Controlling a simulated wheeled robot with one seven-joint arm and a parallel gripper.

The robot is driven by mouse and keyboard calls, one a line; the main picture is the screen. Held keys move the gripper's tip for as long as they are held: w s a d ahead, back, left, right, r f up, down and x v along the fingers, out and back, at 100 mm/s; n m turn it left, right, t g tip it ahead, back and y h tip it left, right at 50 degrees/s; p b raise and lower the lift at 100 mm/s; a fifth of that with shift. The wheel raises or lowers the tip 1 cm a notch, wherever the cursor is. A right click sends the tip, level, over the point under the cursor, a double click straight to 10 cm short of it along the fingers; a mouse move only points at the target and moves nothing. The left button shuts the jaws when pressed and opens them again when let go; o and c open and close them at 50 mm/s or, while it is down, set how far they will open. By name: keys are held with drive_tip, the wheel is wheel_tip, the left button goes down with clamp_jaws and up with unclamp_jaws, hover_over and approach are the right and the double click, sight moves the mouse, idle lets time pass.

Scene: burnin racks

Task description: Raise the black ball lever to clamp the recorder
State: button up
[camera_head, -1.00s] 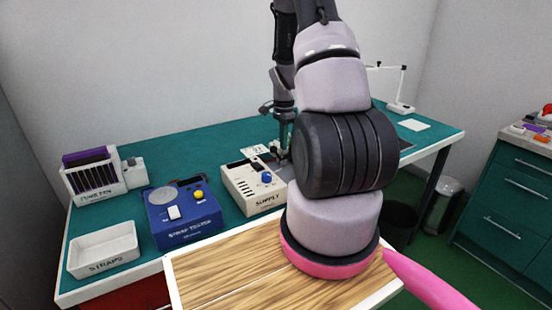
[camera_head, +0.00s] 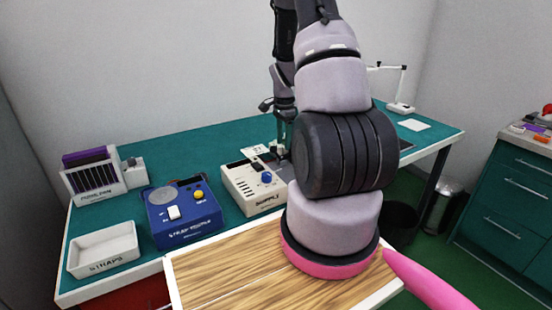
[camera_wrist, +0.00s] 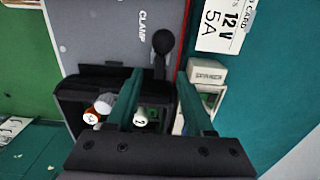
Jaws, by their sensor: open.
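The black ball lever (camera_wrist: 163,42) shows in the wrist view beside the word CLAMP on a grey panel (camera_wrist: 100,30). Its short stem runs down from the ball toward the space between my fingertips. My gripper (camera_wrist: 160,76) is open, with one teal finger on each side of that stem line. I cannot tell whether either finger touches it. Below the panel is a dark unit (camera_wrist: 75,92), perhaps the recorder, with white and red-marked round caps, partly hidden by my fingers. In the head view my arm hides most of this spot, behind the supply box.
A 12 V 5A card (camera_wrist: 222,25) and a small pale box (camera_wrist: 207,72) lie right of the clamp. On the bench stand the cream supply box (camera_head: 255,188), the blue strap tester (camera_head: 183,213), a straps tray (camera_head: 103,250) and a slotted rack (camera_head: 93,178).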

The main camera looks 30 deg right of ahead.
wheel_tip(320, 180, up, 8)
idle(0.8)
idle(0.3)
drive_tip(key=s+a+r+n+t, duration=0.25)
drive_tip(key=a+r, duration=0.25)
drive_tip(key=r, duration=0.4)
drive_tip(key=s+a+r+n+t, duration=0.1)
drive_tip(key=s+a+r+n, duration=0.2)
drive_tip(key=a+r, duration=0.35)
drive_tip(key=s+a+r+n+t+y, duration=0.1)
drive_tip(key=s+a+r+n+t, duration=0.1)
drive_tip(key=s+a+r+n, duration=0.2)
drive_tip(key=s+a+r+n+t+y, duration=0.1)
drive_tip(key=s+a+r+n, duration=0.3)
drive_tip(key=s+r, duration=0.3)
drive_tip(key=s, duration=0.3)
drive_tip(key=shift+s+a+r+t, duration=0.2)
drive_tip(key=shift+a+r+t, duration=0.15)
drive_tip(key=shift+a+r, duration=0.05)
